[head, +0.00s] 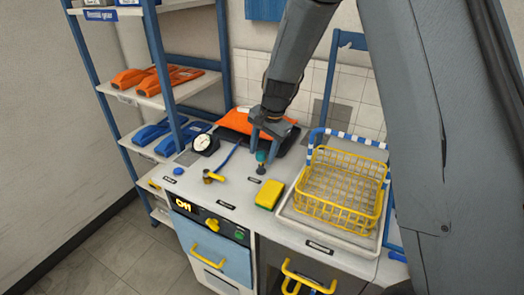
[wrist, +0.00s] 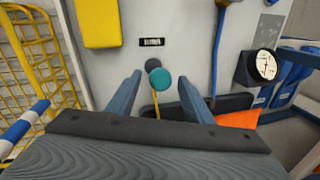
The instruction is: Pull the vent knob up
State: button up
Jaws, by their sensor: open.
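A knob with a teal round cap (head: 261,156) stands upright on the grey bench top, above a small dark base. I take it for the vent knob, as its label is too small to read. In the wrist view the teal cap (wrist: 161,80) lies between my fingertips, with a dark round part just beyond it. My gripper (head: 263,148) points down over the knob with one finger on each side. In the wrist view my gripper (wrist: 162,77) is open, and gaps show between the cap and both fingers.
A yellow sponge (head: 269,194) and a yellow wire basket (head: 338,207) stand to the right. An orange item (head: 240,121) on a black tray lies behind.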

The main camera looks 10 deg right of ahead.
aim_at(260, 152)
jog(key=shift+a+f, duration=0.1)
jog(key=shift+f, duration=0.05)
jog(key=shift+c, duration=0.5)
grip_shut()
jog(key=shift+w+a+p+v, duration=0.15)
jog(key=shift+p+v, duration=0.3)
jog(key=shift+v, duration=0.35)
jog(key=shift+w+a+p+v, duration=0.1)
jog(key=shift+p+v, duration=0.35)
jog(key=shift+v, duration=0.35)
jog(key=shift+o, duration=0.5)
grip_release()
jog(key=b+v, duration=0.2)
jog(key=v, duration=0.6)
